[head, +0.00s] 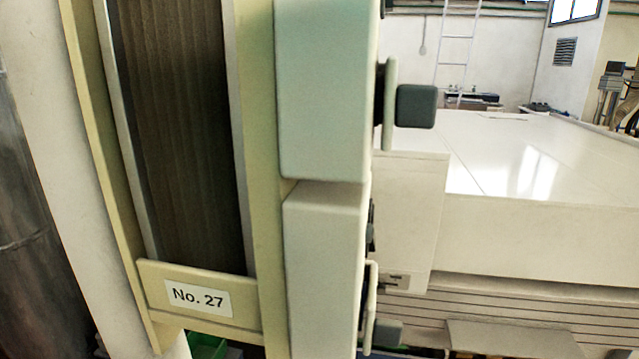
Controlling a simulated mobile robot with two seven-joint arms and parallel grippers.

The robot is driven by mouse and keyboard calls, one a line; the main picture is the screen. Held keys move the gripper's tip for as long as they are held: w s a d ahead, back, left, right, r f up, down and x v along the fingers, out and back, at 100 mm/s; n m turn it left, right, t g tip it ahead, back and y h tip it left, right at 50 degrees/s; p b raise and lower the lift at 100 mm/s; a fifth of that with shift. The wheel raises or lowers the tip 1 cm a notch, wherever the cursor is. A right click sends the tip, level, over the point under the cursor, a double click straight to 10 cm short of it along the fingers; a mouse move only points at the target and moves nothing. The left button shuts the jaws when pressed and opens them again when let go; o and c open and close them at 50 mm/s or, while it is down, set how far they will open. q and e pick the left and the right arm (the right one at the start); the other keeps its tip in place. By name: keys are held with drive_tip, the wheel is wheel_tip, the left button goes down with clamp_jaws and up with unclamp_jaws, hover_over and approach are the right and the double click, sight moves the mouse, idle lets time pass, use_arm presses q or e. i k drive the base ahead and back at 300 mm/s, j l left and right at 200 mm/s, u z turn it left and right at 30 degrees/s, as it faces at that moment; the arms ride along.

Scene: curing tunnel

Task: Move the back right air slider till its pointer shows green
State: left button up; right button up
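The pale green and white housings of a machine stand close in front of me in the head view. On their right side a dark grey block knob (416,106) sticks out from a pale upright plate (391,104). A second grey knob (388,333) shows lower down beside a pale bar. I see them edge-on, and cannot tell whether either is the back right air slider. No pointer or green mark is visible. Neither of my grippers is in view.
A dark curtain of strips (175,130) hangs in a cream frame at left, above a "No. 27" label (198,298). A long white tunnel top (540,160) extends at right. A ladder (457,50) stands at the far wall.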

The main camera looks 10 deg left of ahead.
sight(381, 289)
drive_tip(key=i+l+u, duration=0.1)
drive_tip(key=l+u, duration=0.5)
drive_tip(key=l, duration=0.3)
drive_tip(key=l+u, duration=0.25)
drive_tip(key=l, duration=0.25)
